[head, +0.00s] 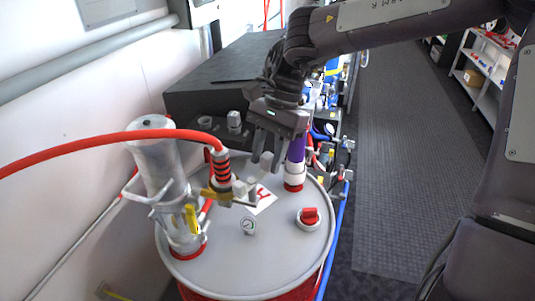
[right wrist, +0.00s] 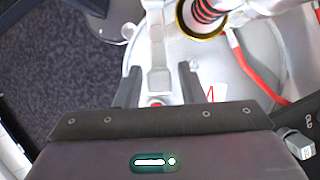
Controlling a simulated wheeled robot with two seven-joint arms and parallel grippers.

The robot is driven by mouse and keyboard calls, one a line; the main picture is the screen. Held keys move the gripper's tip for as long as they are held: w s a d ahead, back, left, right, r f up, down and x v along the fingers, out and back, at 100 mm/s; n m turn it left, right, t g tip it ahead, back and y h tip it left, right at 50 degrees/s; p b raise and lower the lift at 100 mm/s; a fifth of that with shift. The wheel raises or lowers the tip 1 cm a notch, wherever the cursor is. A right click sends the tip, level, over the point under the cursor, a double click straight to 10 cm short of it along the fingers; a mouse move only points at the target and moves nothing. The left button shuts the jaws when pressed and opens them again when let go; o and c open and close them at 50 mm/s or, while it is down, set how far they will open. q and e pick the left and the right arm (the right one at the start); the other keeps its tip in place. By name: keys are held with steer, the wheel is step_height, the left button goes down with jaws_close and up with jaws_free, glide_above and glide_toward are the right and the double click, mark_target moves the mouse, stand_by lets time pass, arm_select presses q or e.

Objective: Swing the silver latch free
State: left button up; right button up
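The silver latch (head: 264,168) is a pale metal lever beside the brass-and-red hose coupling (head: 220,178), above the round grey drum lid (head: 275,252). In the right wrist view the latch (right wrist: 157,50) runs down between my fingers, with the coupling (right wrist: 203,15) at its upper right. My right gripper (head: 267,148) comes from above, fingers pointing down at the latch. In the right wrist view the gripper (right wrist: 158,90) is open, with a gap between the latch and each finger. Contact with the latch's lower end is unclear. My left gripper is out of view.
A red hose (head: 100,146) arches in from the left to the coupling. A clear cylinder (head: 160,175) stands left of it. A purple-and-white fitting (head: 295,165), a red knob (head: 309,216) and a gauge (head: 248,225) are close by. Open floor (head: 405,160) lies right.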

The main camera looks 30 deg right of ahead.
steer(key=shift+o, duration=0.5)
steer(key=shift+d+r, duration=0.15)
steer(key=shift+r, duration=0.1)
steer(key=p+v, duration=0.1)
steer(key=v, duration=0.6)
steer(key=shift+w+d, duration=0.1)
